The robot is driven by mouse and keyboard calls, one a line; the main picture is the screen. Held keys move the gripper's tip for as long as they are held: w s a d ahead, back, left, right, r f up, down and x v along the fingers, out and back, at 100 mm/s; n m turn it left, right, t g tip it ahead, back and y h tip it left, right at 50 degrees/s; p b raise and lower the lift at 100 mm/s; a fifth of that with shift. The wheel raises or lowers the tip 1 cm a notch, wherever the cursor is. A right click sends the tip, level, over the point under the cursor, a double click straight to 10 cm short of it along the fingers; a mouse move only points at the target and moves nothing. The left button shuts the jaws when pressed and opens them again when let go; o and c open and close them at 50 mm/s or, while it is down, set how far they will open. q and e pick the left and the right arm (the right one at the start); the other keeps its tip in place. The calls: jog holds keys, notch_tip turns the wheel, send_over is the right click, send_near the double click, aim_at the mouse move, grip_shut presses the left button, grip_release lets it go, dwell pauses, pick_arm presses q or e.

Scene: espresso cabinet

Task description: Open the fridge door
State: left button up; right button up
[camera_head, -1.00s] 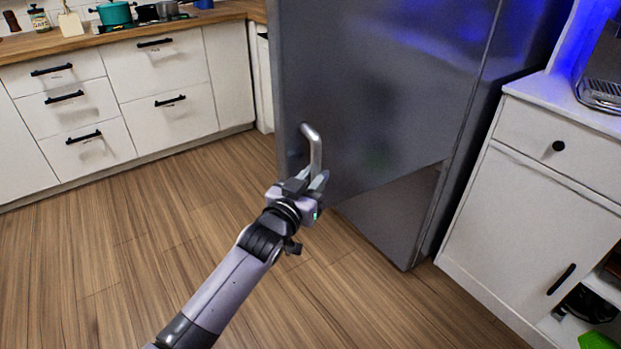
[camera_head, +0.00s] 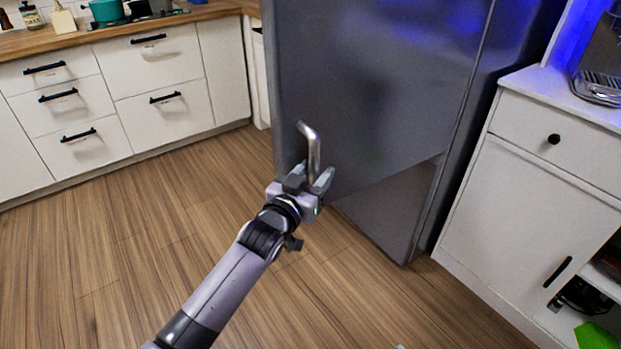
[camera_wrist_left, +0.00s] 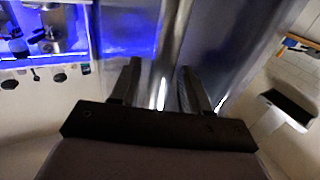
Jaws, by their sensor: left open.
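My left gripper (camera_head: 309,180) is open at the lower end of the handle. In the left wrist view the two fingers (camera_wrist_left: 161,88) are apart, with the shiny handle bar (camera_wrist_left: 167,65) running between them. I cannot tell whether either finger touches it.
White drawers (camera_head: 110,90) with a wooden worktop stand at the left. A white cabinet (camera_head: 535,195) with a coffee machine (camera_head: 600,70) on top stands close to the fridge's right. The wooden floor (camera_head: 130,250) in front is clear.

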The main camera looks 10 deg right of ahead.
pick_arm(q)
jog(key=shift+p+v, duration=0.55)
jog(key=shift+v, duration=2.85)
jog(key=shift+s+d, duration=0.1)
